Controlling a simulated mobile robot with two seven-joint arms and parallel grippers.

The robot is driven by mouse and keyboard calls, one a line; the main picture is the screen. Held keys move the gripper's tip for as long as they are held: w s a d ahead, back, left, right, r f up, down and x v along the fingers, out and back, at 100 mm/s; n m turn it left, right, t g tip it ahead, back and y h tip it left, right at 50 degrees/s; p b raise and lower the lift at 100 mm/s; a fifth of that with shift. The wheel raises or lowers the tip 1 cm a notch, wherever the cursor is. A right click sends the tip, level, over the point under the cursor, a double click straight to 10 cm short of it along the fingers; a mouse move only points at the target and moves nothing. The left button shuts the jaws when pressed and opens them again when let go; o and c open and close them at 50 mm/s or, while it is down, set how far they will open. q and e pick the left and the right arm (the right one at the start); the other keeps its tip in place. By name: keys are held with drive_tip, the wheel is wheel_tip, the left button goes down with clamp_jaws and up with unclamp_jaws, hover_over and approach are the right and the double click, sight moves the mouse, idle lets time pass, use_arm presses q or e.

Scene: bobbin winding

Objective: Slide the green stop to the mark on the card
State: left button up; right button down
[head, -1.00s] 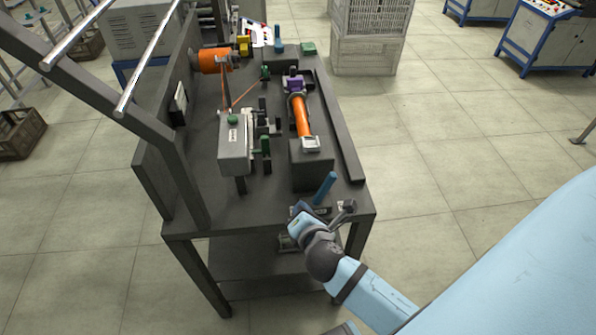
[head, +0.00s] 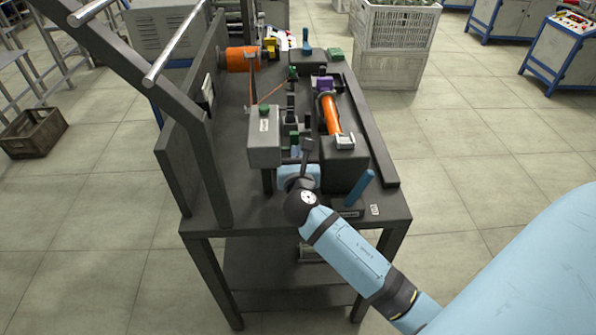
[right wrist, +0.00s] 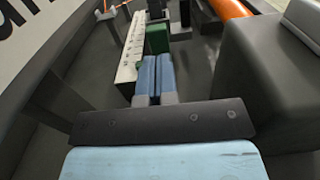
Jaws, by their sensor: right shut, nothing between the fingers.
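A green stop (head: 294,137) sits beside the grey box (head: 264,150) on the bench, in the middle of the head view. It shows as a green block (right wrist: 157,39) in the right wrist view, next to a pale strip with marks (right wrist: 131,50). I cannot tell if that strip is the card or which mark is meant. My right gripper (right wrist: 158,58) is shut and empty, its blue fingers side by side just short of the green block. Contact is unclear. In the head view the right gripper (head: 296,153) partly hides that area. My left gripper is not in view.
A blue peg (head: 358,186) stands near the bench's front edge. A second green piece (head: 292,73) is farther back. An orange spool (head: 242,59) sits at the back left.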

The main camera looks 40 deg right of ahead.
sight(295, 139)
drive_tip(key=shift+x, duration=1.15)
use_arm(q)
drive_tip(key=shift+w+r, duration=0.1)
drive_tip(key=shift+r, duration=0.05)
use_arm(e)
drive_tip(key=shift+w+d, duration=0.2)
drive_tip(key=shift+w, duration=0.2)
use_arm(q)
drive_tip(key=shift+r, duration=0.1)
use_arm(e)
drive_tip(key=p+x, duration=0.1)
drive_tip(key=x, duration=0.2)
drive_tip(key=shift+w+d+r, duration=0.1)
drive_tip(key=shift+r, duration=0.05)
drive_tip(key=shift+w+d, duration=0.1)
drive_tip(key=shift+w, duration=0.1)
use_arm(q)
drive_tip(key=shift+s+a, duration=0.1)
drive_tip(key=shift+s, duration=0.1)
use_arm(e)
drive_tip(key=shift+s, duration=0.1)
